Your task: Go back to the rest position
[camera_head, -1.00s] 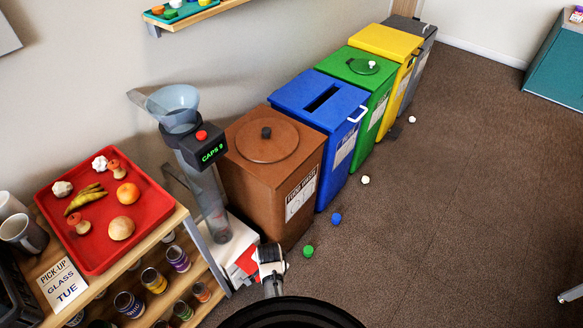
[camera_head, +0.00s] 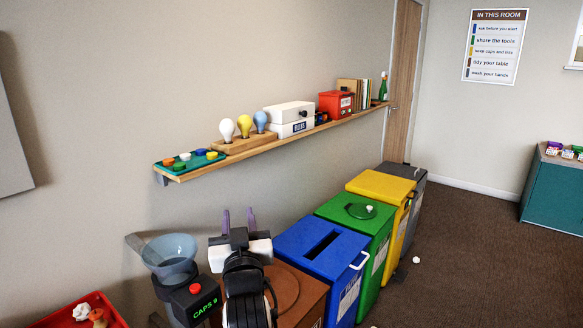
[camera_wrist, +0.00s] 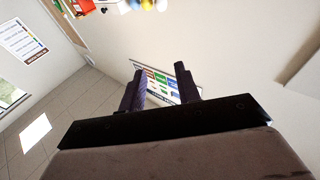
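My gripper (camera_head: 238,218) is raised in front of the wall in the head view, with its two purple-grey fingers pointing up. The fingers stand apart with nothing between them. In the wrist view my gripper (camera_wrist: 160,88) also shows open and empty, with a poster (camera_wrist: 163,82) on the wall far behind the fingers. My arm hides part of the brown bin (camera_head: 297,297) in the head view.
A wall shelf (camera_head: 300,133) with bulbs and boxes is above the bins. The blue bin (camera_head: 310,245), green bin (camera_head: 365,222), yellow bin (camera_head: 385,186) and caps funnel (camera_head: 170,262) stand below. A red tray (camera_head: 108,312) is lower left. Floor at right is mostly clear.

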